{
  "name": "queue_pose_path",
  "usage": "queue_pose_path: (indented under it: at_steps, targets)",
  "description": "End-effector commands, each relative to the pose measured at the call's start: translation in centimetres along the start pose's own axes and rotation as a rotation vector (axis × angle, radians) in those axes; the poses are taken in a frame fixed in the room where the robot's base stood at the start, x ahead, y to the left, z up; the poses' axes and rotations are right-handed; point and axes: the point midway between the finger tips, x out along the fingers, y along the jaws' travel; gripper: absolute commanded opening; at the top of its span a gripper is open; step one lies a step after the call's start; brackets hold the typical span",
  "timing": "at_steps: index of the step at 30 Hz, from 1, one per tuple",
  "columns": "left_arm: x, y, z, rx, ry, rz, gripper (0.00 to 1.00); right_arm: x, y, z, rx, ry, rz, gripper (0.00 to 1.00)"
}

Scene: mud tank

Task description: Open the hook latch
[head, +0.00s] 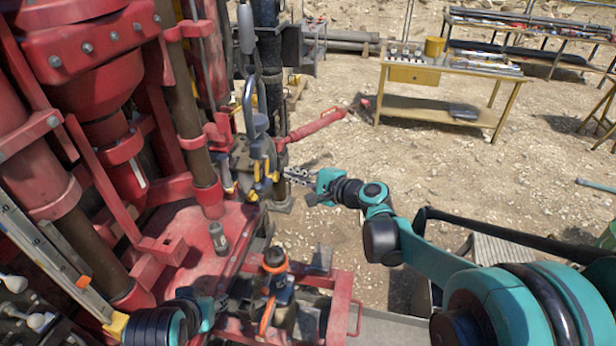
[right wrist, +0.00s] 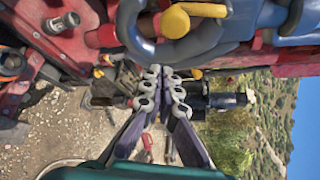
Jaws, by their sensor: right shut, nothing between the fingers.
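A blue-grey latch assembly with yellow parts (head: 262,150) stands at the red rig, left of the centre of the head view. In the right wrist view, a thick grey curved hook (right wrist: 180,48) with a yellow knob spans the top. My right gripper (head: 288,174) comes in from the right, just beside the assembly. In the right wrist view its fingertips (right wrist: 166,72) are together, just below the grey hook, with nothing held. I cannot tell whether they touch it. My left gripper (head: 220,303) is low at the rig's front edge; its fingers are too unclear to read.
A red bar (head: 312,126) sticks out behind the latch assembly. The red rig platform (head: 190,250) fills the left. An orange-and-black device (head: 274,262) stands in front. A yellow workbench (head: 415,75) is at the back. Gravelly ground right of the latch is open.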

Motion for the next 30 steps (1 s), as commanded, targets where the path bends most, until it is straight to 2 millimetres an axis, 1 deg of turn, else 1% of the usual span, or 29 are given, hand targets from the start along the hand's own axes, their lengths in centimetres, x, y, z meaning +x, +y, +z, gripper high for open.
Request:
queue_pose_path:
  at_steps: [1,3,8,22,30]
  targets:
    - [-0.4,0.0,-0.3,0.000,0.000,0.000,0.40,-0.6,-0.1,1.1,-0.001,-0.002,0.001,0.00]
    - [-0.6,0.0,-0.5,0.000,0.000,0.000,0.40,-0.9,-0.1,1.9,-0.001,-0.001,0.002,0.00]
    - [-0.8,0.0,-0.6,0.000,0.000,0.000,0.40,-1.2,0.0,2.9,-0.001,0.000,0.001,0.00]
    - [-0.8,0.0,-0.6,0.000,0.000,0.000,0.40,-1.3,0.0,3.1,0.004,0.000,0.004,0.00]
    - [-0.9,0.0,-0.7,0.000,0.000,0.000,0.40,-1.5,0.1,3.3,0.047,0.000,0.030,0.00]
